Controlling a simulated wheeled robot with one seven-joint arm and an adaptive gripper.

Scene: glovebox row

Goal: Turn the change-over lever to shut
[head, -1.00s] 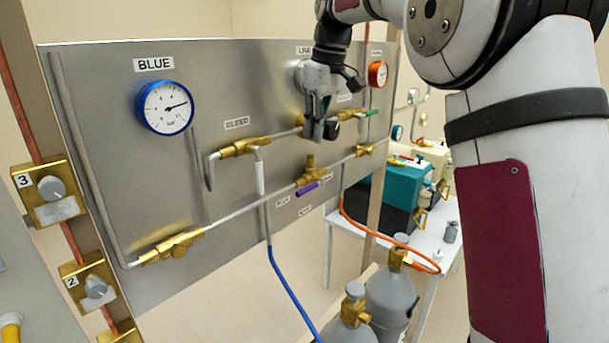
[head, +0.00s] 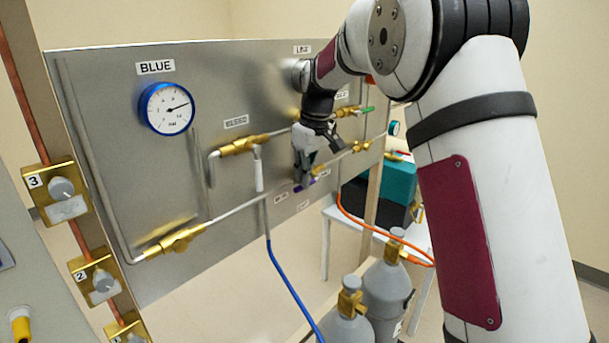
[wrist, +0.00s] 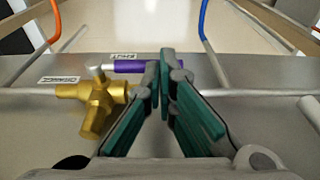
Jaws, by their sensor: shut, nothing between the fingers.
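The change-over lever is a purple handle (wrist: 133,66) on a brass valve (wrist: 98,102) in the wrist view. It lies roughly along the pipe and extends right from its pivot, on the blue-hose side. A little purple (head: 306,186) shows in the head view behind my gripper (head: 302,184). In the wrist view my gripper (wrist: 163,75) is shut and empty, with its fingertips at the lever's free end. I cannot tell whether they touch it. A SHUT label (wrist: 126,56) sits just beyond the handle, and an ORANGE label (wrist: 59,80) sits left of the valve.
The steel panel (head: 110,90) carries pipes, a blue gauge (head: 167,108) and a bleed valve (head: 242,145). A blue hose (head: 287,277) and an orange hose (head: 370,232) hang below it. Gas cylinders (head: 386,287) stand on the floor side beneath the panel.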

